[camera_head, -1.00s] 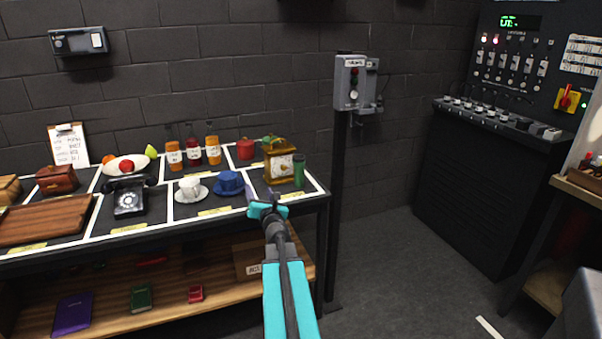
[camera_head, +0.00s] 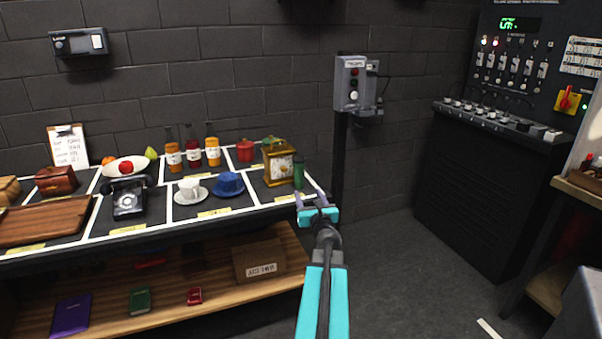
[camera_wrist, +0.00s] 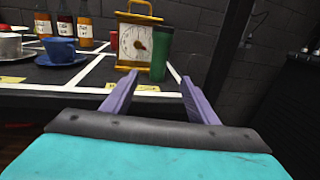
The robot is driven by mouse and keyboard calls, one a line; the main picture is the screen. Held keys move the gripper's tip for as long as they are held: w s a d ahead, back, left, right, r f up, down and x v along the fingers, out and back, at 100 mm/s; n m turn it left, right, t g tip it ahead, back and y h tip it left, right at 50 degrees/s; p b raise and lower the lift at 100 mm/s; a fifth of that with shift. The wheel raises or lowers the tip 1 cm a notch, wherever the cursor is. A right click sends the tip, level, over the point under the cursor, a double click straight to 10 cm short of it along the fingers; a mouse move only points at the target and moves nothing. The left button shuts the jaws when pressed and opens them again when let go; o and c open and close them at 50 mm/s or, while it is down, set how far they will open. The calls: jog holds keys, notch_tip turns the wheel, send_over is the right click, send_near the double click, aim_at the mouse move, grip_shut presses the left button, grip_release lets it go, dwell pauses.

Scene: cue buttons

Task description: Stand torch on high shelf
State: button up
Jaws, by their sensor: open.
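A green upright cylinder (camera_head: 299,174) stands at the right end of the table top, beside the yellow clock. It also shows in the wrist view (camera_wrist: 162,53), just beyond the fingertips. It may be the torch; I cannot tell for sure, and no other torch shows. My gripper (camera_head: 312,198) is open and empty at the table's right front corner, a little short of the cylinder. In the wrist view its two purple fingers (camera_wrist: 159,80) are spread, with the cylinder ahead between them. I cannot make out a separate high shelf.
The yellow clock (camera_head: 279,164) stands close left of the cylinder. A blue cup (camera_head: 229,183), a white cup (camera_head: 189,186), bottles and a black telephone (camera_head: 128,199) fill the table top. The lower shelf holds a cardboard box (camera_head: 258,261) and books. A post with a control box (camera_head: 351,83) rises behind.

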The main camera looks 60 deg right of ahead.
jog(key=shift+d, duration=0.1)
jog(key=p, duration=0.1)
send_near(300, 177)
jog(key=shift+x, duration=2.4)
jog(key=shift+d+f, duration=0.15)
jog(key=shift+f, duration=0.05)
jog(key=shift+p+x, duration=0.7)
jog(key=shift+x, duration=1.85)
grip_shut()
jog(key=shift+r, duration=0.2)
